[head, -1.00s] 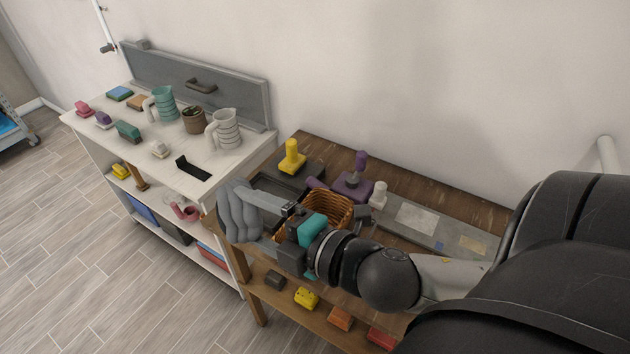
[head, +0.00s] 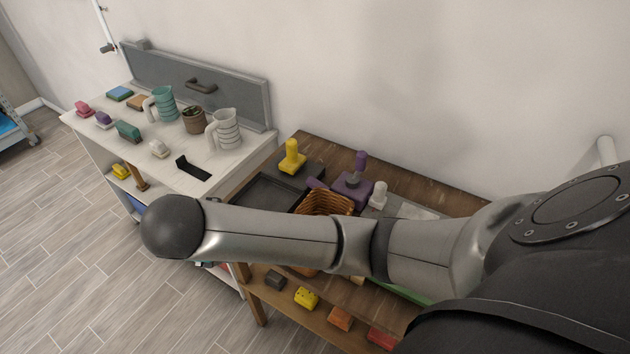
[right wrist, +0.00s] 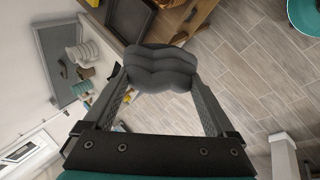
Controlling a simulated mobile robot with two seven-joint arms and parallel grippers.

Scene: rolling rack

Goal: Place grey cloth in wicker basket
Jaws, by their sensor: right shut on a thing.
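The grey cloth (right wrist: 160,66) is a bunched, folded bundle in the right wrist view. My right gripper (right wrist: 158,84) is shut on it, with one finger on each side. The wicker basket (head: 328,202) stands on the brown wooden table in the head view. My right arm crosses in front of the basket and hides its lower front, so only its upper part shows. In the head view the right gripper and the cloth are not visible. In the wrist view the cloth hangs over the floor, apart from the table. My left gripper is in neither view.
A dark tray (head: 268,192), a yellow-handled tool (head: 292,158) and a purple-handled tool (head: 354,184) are on the table around the basket. A white shelf unit (head: 165,160) with pitchers stands left. Open floor (head: 75,255) lies at front left.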

